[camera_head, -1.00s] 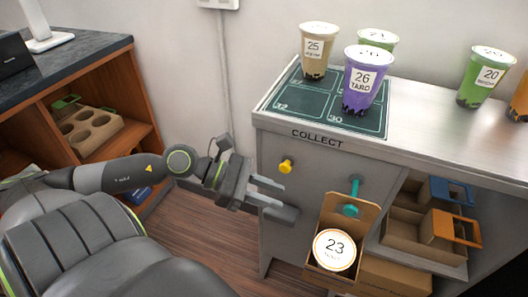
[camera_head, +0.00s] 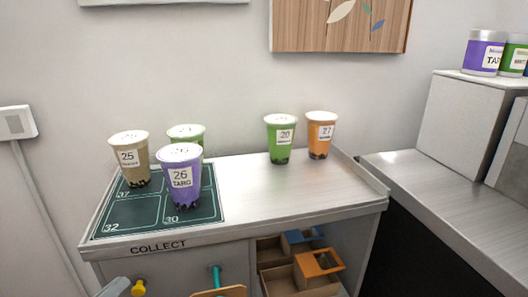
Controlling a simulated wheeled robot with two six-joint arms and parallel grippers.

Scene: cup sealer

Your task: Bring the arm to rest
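Only a grey tip of my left gripper (camera_head: 114,287) shows, at the bottom left edge beside the yellow knob. The rest of the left arm is below the picture, and nothing shows in its grasp. I cannot see whether its fingers are apart. My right gripper is out of view. On the dark green numbered mat (camera_head: 118,217) marked COLLECT stand a purple cup labelled 26 (camera_head: 183,182), a tan cup labelled 25 (camera_head: 130,160) and a green cup (camera_head: 188,134) partly hidden behind the purple one. All stand upright.
A green cup labelled 20 (camera_head: 280,140) and an orange cup labelled 27 (camera_head: 320,136) stand at the counter's back. The metal counter (camera_head: 265,190) is clear in front. Below are the yellow knob (camera_head: 138,288), a teal peg (camera_head: 215,275) and cardboard trays (camera_head: 280,280).

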